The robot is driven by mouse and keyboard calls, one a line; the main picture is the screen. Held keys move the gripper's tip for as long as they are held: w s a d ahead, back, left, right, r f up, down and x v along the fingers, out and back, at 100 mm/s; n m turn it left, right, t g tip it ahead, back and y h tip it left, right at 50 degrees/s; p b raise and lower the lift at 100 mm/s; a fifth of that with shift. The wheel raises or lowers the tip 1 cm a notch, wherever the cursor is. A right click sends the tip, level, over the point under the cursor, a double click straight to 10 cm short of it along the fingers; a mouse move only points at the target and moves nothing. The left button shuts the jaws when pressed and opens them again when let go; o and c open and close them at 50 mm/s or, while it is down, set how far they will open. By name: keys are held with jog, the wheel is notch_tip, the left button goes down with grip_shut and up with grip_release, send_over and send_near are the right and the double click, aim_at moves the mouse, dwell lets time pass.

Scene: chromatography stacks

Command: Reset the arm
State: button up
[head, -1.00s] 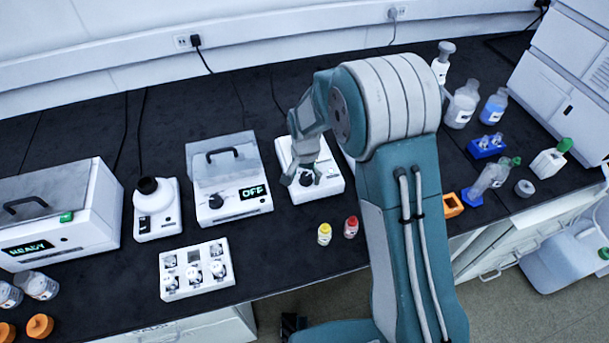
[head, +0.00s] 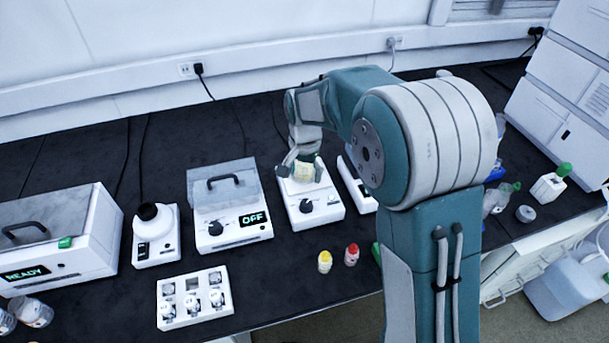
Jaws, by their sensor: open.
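My gripper (head: 300,170) is open. It points down just above the back of a white stirrer-like device (head: 322,209) with a dark knob, right of the middle of the bench. My arm is bent and reaches in from the right.
A device reading OFF (head: 228,215) stands left of the gripper. A white vial rack (head: 193,297) is front left. My arm hides part of the right side.

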jog(key=s+d+r+n+t, duration=0.2)
jog(key=s+d+r+t, duration=0.1)
jog(key=s+d+r, duration=0.75)
jog(key=s+d+r+n+t, duration=0.1)
jog(key=s+d+r, duration=0.1)
jog(key=s, duration=0.5)
jog(key=s+d+r+n+t, duration=0.1)
jog(key=s+d+r+n, duration=0.1)
jog(key=s, duration=0.6)
jog(key=shift+s+d+r+t, duration=0.2)
jog(key=shift+r+t, duration=0.1)
jog(key=shift+r, duration=0.1)
